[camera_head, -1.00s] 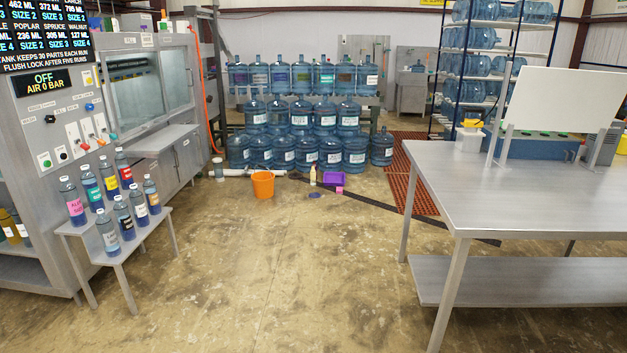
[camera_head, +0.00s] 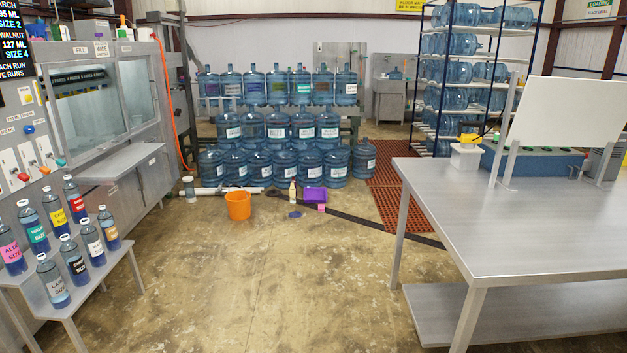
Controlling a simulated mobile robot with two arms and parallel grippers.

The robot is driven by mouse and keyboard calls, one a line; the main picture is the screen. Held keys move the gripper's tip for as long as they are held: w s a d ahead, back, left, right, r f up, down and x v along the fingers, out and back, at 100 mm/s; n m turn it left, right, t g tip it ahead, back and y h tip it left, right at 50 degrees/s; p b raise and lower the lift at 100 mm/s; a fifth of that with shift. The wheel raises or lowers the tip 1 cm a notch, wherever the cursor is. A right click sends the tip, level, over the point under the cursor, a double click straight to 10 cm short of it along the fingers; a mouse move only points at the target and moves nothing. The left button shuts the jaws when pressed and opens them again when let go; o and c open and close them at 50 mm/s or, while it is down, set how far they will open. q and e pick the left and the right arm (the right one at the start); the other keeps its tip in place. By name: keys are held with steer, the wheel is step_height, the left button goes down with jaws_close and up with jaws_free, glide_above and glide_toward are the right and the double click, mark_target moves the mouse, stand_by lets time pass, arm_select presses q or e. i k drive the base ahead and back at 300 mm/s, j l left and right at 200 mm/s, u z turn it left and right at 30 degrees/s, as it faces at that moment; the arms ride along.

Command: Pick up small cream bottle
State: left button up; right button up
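A small cream bottle (camera_head: 292,193) stands upright on the floor ahead, a little right of the middle of the view. It is just left of a purple bin (camera_head: 314,196) and in front of the stacked water jugs. Neither of my grippers shows in the head view.
An orange bucket (camera_head: 238,206) stands left of the bottle. A pink block (camera_head: 321,208) and a blue disc (camera_head: 295,214) lie near it. A steel table (camera_head: 500,215) fills the right, a bottle stand (camera_head: 92,291) the left. The floor (camera_head: 270,285) between is clear.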

mark_target(292, 189)
steer(key=i+u, duration=0.4)
steer(key=i, duration=4.15)
steer(key=i+z, duration=0.1)
steer(key=i, duration=0.6)
steer(key=i+j+z, duration=0.15)
steer(key=i, duration=0.5)
